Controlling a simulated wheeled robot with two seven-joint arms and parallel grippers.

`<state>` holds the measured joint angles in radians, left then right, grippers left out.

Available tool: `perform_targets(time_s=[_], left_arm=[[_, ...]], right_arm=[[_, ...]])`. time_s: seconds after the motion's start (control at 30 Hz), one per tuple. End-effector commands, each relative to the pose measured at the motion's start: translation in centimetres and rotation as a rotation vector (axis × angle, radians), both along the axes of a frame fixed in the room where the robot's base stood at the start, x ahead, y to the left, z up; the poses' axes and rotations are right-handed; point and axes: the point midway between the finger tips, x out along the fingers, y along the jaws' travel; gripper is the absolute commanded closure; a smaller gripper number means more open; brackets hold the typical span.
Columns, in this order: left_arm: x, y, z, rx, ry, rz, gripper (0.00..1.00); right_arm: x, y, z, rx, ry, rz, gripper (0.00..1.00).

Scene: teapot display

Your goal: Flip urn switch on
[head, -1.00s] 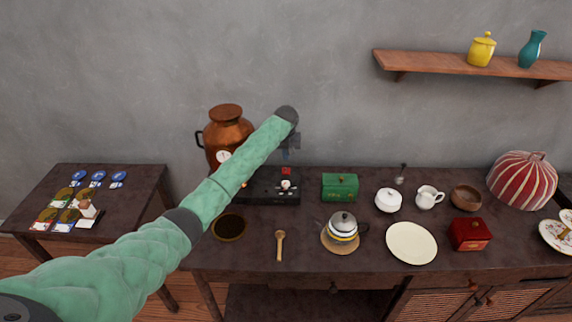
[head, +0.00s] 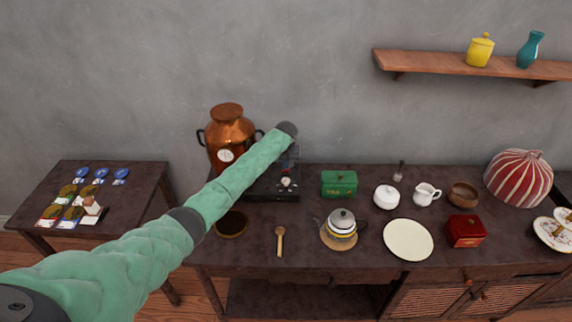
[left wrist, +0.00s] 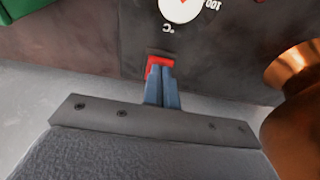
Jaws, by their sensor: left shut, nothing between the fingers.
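The copper urn (head: 229,134) stands at the back left of the long table, with a white dial on its front. Beside it is a black box (head: 262,187) with a small white dial, which also shows in the left wrist view (left wrist: 215,45). A red switch (left wrist: 160,61) sits on that box near the dial marked °C. My left gripper (left wrist: 162,75) is shut and empty, its blue fingertips overlapping the edge of the red switch. I cannot tell whether they press it. In the head view my wrist and forearm hide the fingers and the switch. My right gripper is out of view.
A green tea box (head: 339,184) stands right of the black box. A teapot (head: 341,224), white plate (head: 408,240) and wooden spoon (head: 280,240) lie in front. The copper urn (left wrist: 295,95) is close at right in the left wrist view.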

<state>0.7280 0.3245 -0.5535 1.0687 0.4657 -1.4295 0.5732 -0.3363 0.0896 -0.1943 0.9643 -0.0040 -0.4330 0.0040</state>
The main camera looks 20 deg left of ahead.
Motion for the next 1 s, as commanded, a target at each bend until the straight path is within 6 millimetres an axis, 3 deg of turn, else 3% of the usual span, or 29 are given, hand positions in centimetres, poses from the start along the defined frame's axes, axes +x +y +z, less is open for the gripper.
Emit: perform_targets(time_s=[0.27, 1.0], left_arm=[[-0.6, -0.2, -1.1, 0.027, -0.092, -0.001, 1.00], [0.9, 0.3, -0.2, 0.028, -0.093, 0.001, 1.00]], right_arm=[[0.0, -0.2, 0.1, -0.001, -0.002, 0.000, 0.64], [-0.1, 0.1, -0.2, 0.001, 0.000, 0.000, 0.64]])
